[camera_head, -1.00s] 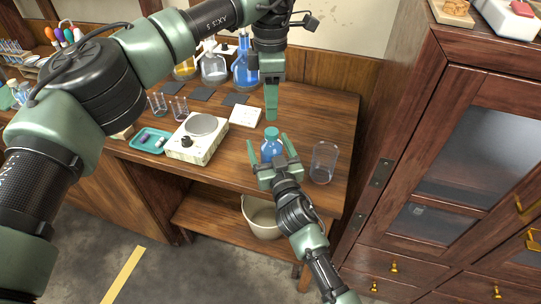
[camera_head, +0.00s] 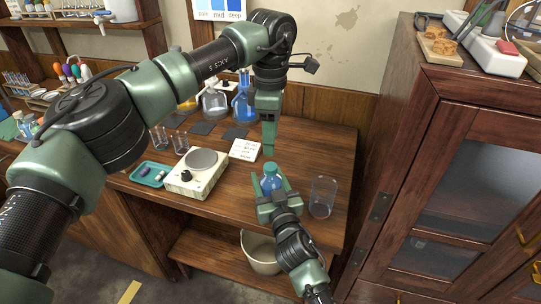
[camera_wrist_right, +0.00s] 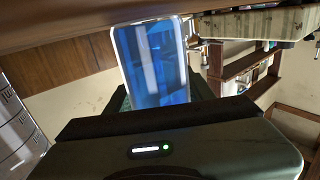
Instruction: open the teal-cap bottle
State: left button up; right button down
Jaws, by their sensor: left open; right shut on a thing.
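The bottle (camera_head: 271,184) holds blue liquid and has a teal cap (camera_head: 270,168). It stands upright near the front of the wooden bench. My right gripper (camera_head: 271,187) reaches in from the front and is shut on the bottle's body, one finger on each side. The blue bottle body (camera_wrist_right: 152,65) also shows between the fingers in the right wrist view; its cap is not visible there. My left gripper (camera_head: 269,150) points down just above and behind the cap, open and empty. Its fingers are seen edge-on, and the exact gap to the cap is hard to judge.
A clear empty beaker (camera_head: 323,197) stands close right of the bottle. A white card (camera_head: 245,150), a hot plate (camera_head: 196,174) and a teal tray (camera_head: 152,174) lie to the left. Flasks (camera_head: 243,100) stand at the back. A tall wooden cabinet (camera_head: 395,150) bounds the right.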

aim_at(270, 166)
pick_arm(q)
jog(key=m, duration=0.6)
jog(key=shift+m, duration=0.3)
jog(key=m, duration=0.8)
jog(key=shift+m, duration=0.3)
jog(key=m, duration=0.4)
jog(key=shift+m, duration=0.3)
jog(key=shift+f, duration=0.6)
notch_tip(270, 166, down, 7)
jog(key=shift+r, duration=0.1)
